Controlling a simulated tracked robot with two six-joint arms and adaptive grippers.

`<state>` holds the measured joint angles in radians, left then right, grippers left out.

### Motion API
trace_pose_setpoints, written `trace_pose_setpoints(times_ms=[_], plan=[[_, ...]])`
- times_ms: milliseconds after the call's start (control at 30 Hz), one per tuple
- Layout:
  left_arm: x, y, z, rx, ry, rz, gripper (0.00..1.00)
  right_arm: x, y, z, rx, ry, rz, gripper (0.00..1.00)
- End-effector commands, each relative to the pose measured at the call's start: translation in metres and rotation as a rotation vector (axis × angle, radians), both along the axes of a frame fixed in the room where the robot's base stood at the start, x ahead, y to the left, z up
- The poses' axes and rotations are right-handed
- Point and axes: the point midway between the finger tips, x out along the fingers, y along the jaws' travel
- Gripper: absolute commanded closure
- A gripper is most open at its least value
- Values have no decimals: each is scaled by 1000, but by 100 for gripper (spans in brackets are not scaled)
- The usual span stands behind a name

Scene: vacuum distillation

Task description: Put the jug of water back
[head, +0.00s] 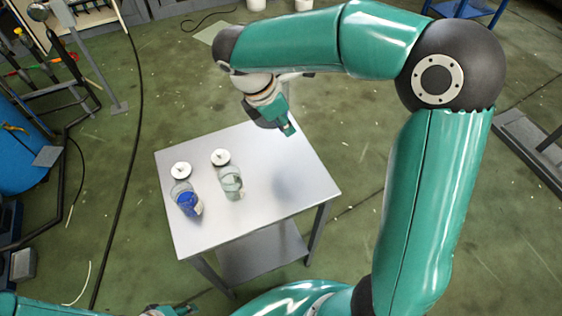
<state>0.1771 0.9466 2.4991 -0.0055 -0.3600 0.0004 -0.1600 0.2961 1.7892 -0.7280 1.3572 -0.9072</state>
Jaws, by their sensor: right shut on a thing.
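A clear jug with pale, see-through contents (230,183) stands upright on the metal table (265,205), with a round white lid or top at its upper end. It looks like the jug of water. My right gripper (288,129) hangs above the far right part of the table, apart from this jug. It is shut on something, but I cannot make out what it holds. My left gripper (168,311) shows only in part at the bottom edge, below the table, and its fingers are too cut off to judge.
A similar vessel with blue contents (188,203) and a white top stands close to the left of the clear jug. The right half of the table top is clear. A dark cable (137,130) runs over the green floor at the left, near a blue tank (18,150).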

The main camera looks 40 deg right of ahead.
Motion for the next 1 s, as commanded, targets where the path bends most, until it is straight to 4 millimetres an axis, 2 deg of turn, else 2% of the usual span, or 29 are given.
trace_pose_setpoints(times_ms=[200, 400, 533, 767, 1000], plan=[[0, 0, 0, 0, 0, -1, 56, -6, -8, -56, -1, 7, -20, 100], [0, 0, 0, 0, 0, -1, 56, -7, -9, -104, 0, 6, -23, 100], [0, 0, 0, 0, 0, -1, 56, -7, -9, -123, -1, 3, -25, 100], [0, 0, 0, 0, 0, -1, 56, -7, -9, -136, -2, 1, -25, 100], [0, 0, 1, 0, 0, -1, 56, -7, -10, -168, -1, 4, -25, 100]])
